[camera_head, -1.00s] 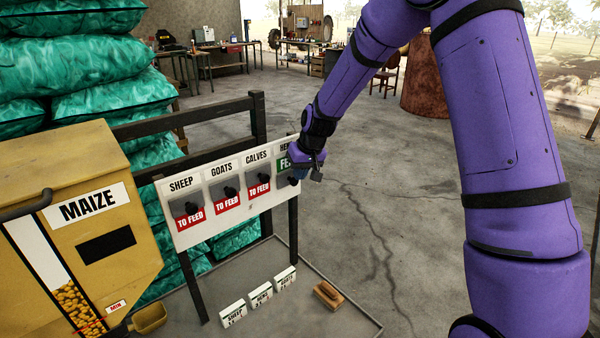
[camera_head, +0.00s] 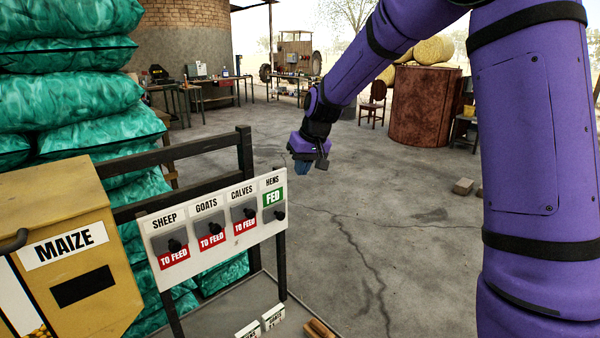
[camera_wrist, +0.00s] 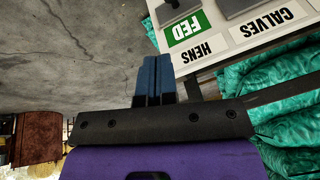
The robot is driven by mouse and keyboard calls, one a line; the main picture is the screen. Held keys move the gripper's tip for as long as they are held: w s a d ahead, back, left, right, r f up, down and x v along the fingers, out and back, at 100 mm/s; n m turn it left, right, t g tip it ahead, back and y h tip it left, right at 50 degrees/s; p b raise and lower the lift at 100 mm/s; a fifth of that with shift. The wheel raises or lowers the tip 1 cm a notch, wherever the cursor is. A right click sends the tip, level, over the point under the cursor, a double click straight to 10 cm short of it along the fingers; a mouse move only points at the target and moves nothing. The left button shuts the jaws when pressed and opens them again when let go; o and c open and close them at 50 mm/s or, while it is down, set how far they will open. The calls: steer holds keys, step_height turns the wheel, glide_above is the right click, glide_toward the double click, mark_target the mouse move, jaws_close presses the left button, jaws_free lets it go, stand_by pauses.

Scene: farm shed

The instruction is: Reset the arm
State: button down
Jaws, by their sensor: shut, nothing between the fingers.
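My arm is purple with black bands. My gripper (camera_head: 302,169) hangs in the air behind and above the right end of the feed board (camera_head: 237,245), apart from it. In the wrist view its blue fingers (camera_wrist: 154,78) are shut together with nothing between them. The board carries labels for sheep, goats, calves and hens. The hens label shows a green FED sign (camera_head: 273,197). Sheep, goats and calves show red TO FEED signs. The green sign also shows upside down in the wrist view (camera_wrist: 187,28).
A yellow maize bin (camera_head: 66,270) stands at the left front, with green sacks (camera_head: 70,75) stacked behind it. A dark rail fence (camera_head: 190,148) runs behind the board. Small label blocks (camera_head: 260,325) lie below the board.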

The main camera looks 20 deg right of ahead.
stand_by(0.3)
steer(key=s+d+r+h, duration=0.1)
steer(key=s+r, duration=0.3)
steer(key=s, duration=0.5)
steer(key=s+d+r+t, duration=0.1)
steer(key=s+r, duration=0.3)
steer(key=s, duration=0.6)
steer(key=s+d+r+h, duration=0.1)
steer(key=s+r, duration=0.4)
steer(key=s, duration=0.4)
steer(key=s+d+f+m, duration=0.1)
steer(key=s+f, duration=0.1)
steer(key=s, duration=0.7)
steer(key=shift+s+t, duration=0.35)
steer(key=shift+t, duration=0.05)
